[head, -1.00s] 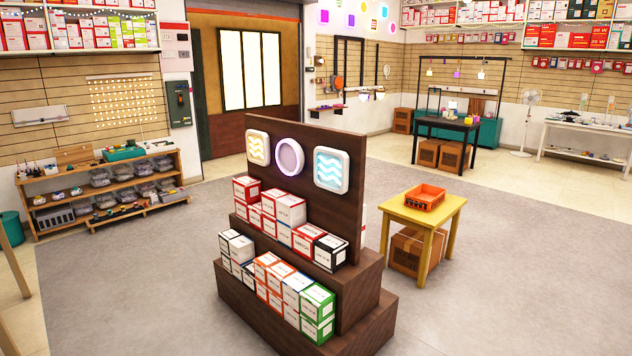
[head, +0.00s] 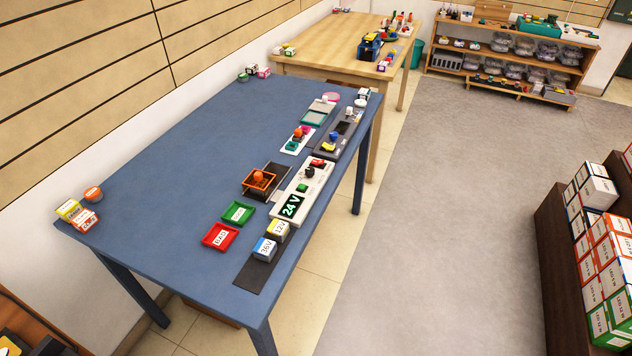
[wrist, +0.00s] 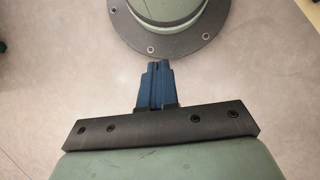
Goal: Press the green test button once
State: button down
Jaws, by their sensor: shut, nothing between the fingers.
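A pale tester (head: 312,181) with a black "24 V" display (head: 291,206) lies on the blue table (head: 190,150). A small green button (head: 302,188) shows on it, just beyond the display. A black knob (head: 309,172) and a red part (head: 318,162) sit farther along the same tester. My gripper (wrist: 155,64) shows only in the wrist view, with its blue fingers together and empty, over grey floor. The tester is not in the wrist view, and my gripper is not in the head view.
Red (head: 220,236) and green trays (head: 238,213) lie left of the tester. An orange frame (head: 259,181) is beside it. Two battery-like blocks (head: 271,240) stand near the front edge. A wooden table (head: 330,40) stands behind. Open floor (head: 450,200) lies to the right.

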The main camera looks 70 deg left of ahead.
jog(key=w+a+r+n+t+h, duration=0.25)
jog(key=w+a+n, duration=0.25)
jog(key=w+a, duration=0.45)
jog(key=w+a+r+n+t+h, duration=0.1)
jog(key=w+a+r+n+t, duration=0.3)
jog(key=w+a, duration=0.55)
jog(key=w+a+r+n+t, duration=0.15)
jog(key=a+r+n, duration=0.3)
jog(key=a, duration=0.85)
jog(key=w+a+r+n+t, duration=0.15)
jog(key=a+r+n, duration=0.35)
jog(key=a, duration=0.7)
jog(key=s+a+r+n+t+y, duration=0.1)
jog(key=s+a+r+n, duration=0.1)
jog(key=s+a+r, duration=0.5)
jog(key=a+r+n+t+y, duration=0.15)
jog(key=a+r, duration=0.35)
jog(key=a, duration=0.6)
jog(key=s+a+r+n+t+y, duration=0.1)
jog(key=s+a+r+n, duration=0.1)
jog(key=s+a+r, duration=0.35)
jog(key=s+a+r+n+t+y, duration=0.1)
jog(key=s+a+r+n+y, duration=0.3)
jog(key=s+a+r, duration=1.5)
jog(key=shift+s+r+n+t, duration=0.4)
jog(key=shift+r+n, duration=0.05)
jog(key=shift+n, duration=0.15)
